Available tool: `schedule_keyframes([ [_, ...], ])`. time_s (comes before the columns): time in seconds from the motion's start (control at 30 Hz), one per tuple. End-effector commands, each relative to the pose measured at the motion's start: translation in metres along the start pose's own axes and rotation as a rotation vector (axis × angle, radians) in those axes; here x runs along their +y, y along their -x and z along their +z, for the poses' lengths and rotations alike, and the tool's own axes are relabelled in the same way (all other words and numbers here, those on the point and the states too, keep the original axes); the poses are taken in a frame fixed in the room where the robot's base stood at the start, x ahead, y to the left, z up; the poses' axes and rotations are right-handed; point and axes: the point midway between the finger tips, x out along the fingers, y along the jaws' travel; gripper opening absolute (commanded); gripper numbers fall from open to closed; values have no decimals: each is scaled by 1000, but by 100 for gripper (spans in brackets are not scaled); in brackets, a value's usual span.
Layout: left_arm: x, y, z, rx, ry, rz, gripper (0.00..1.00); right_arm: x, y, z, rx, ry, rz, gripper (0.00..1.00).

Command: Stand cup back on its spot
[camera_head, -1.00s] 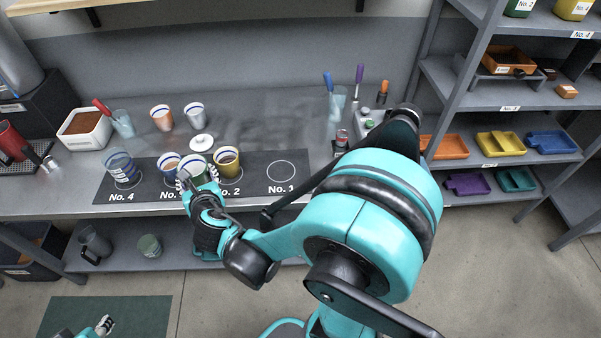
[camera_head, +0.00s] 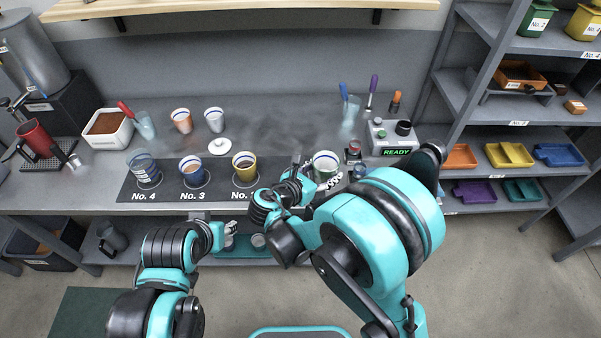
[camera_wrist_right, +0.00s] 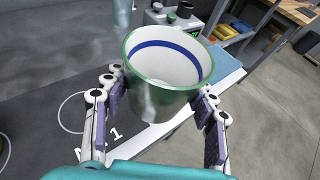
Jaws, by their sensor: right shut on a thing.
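A green cup (camera_head: 326,163) with a white inside and a blue band is held in my right gripper (camera_head: 312,187). In the right wrist view the cup (camera_wrist_right: 165,75) is upright or nearly so, between the two fingers of the right gripper (camera_wrist_right: 155,115). It is near the right end of the dark mat (camera_head: 215,185). Spot No. 1's ring and label (camera_wrist_right: 116,134) show to the left of the cup in the right wrist view; my right arm hides much of that spot in the head view. My left gripper (camera_head: 228,236) is low before the counter's front edge, its fingers unclear.
A blue-banded cup (camera_head: 145,173) stands on No. 4, another cup (camera_head: 193,170) on No. 3, and a yellow cup (camera_head: 244,168) on No. 2. A white lid (camera_head: 221,146) lies behind them. A control box reading READY (camera_head: 393,140) stands at the right.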

Motion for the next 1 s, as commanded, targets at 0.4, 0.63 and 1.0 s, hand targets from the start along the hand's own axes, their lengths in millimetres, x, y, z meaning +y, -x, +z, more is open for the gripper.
schedule_keyframes([
  [0.4, 0, -16, 12, 0, 0, 0, 40, 67, -13, -37, 1, -23, -62, 15],
  [0.63, 0, -28, 20, 0, 0, 0, 40, 110, -32, -56, 1, -22, -61, 15],
  [1.0, 0, -42, 30, 0, 0, 0, 40, 119, -46, -85, 1, -22, -61, 15],
])
